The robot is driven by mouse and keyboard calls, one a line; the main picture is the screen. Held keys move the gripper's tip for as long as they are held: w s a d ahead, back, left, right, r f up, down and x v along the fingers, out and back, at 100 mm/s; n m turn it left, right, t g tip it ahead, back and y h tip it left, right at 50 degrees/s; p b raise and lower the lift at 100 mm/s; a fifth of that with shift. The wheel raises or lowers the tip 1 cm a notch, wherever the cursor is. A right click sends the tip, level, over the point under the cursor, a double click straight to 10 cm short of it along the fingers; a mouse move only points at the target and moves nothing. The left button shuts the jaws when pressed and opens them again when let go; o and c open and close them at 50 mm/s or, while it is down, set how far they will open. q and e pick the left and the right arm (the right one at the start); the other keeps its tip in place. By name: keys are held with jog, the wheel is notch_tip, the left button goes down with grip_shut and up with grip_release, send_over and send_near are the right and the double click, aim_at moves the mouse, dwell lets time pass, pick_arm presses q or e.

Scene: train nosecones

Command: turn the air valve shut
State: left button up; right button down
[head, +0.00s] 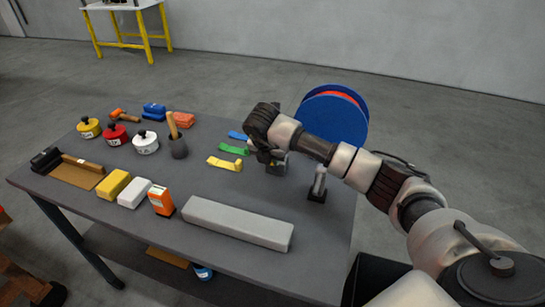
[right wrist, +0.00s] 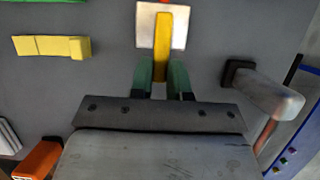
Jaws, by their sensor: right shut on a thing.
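The air valve shows in the right wrist view as a pale square plate (right wrist: 145,27) with a yellow lever (right wrist: 161,50) across it. My right gripper (right wrist: 161,76) has its green fingers on either side of the lever's near end, shut on it. In the head view the right gripper (head: 271,157) is low over the right part of the table, and it mostly hides the valve (head: 278,168). The lever points straight toward the gripper in the wrist view. My left gripper is not in view.
Right of the valve stands a grey cylinder on a black base (head: 317,185); behind is a blue reel (head: 333,120). Yellow (head: 224,163), green (head: 233,149) and blue pieces lie to the left. A long grey bar (head: 238,223) lies along the front edge.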

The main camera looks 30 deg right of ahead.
jog(key=shift+r, duration=0.1)
jog(key=c, duration=1.1)
grip_release()
jog(key=b+v, duration=0.2)
jog(key=v, duration=0.8)
jog(key=shift+s+a+r, duration=0.1)
jog(key=shift+a+r, duration=0.05)
jog(key=shift+r, duration=0.15)
